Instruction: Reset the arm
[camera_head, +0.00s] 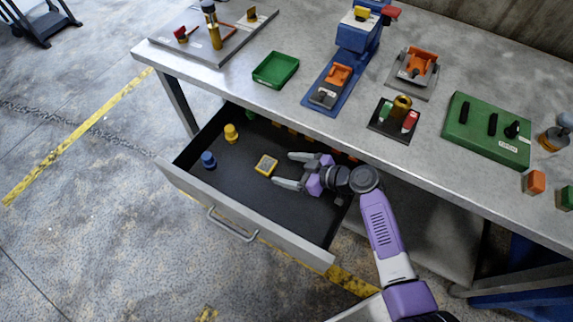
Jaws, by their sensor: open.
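My gripper (291,170) is open and empty. It points left over the open drawer (232,238), with its two fingers apart. A yellow block with a grey face (266,165) lies on the drawer's dark floor just left of my fingertips, apart from them as far as I can tell. My purple and white arm reaches in from the lower right, over the drawer's right side. How high the gripper is above the drawer floor I cannot tell.
A blue knob (208,160) and a yellow knob (231,132) stand in the drawer's left part. The metal table (330,135) overhangs the drawer's back. On it are a green tray (276,69), a blue press (345,60), fixtures and a green board (487,130).

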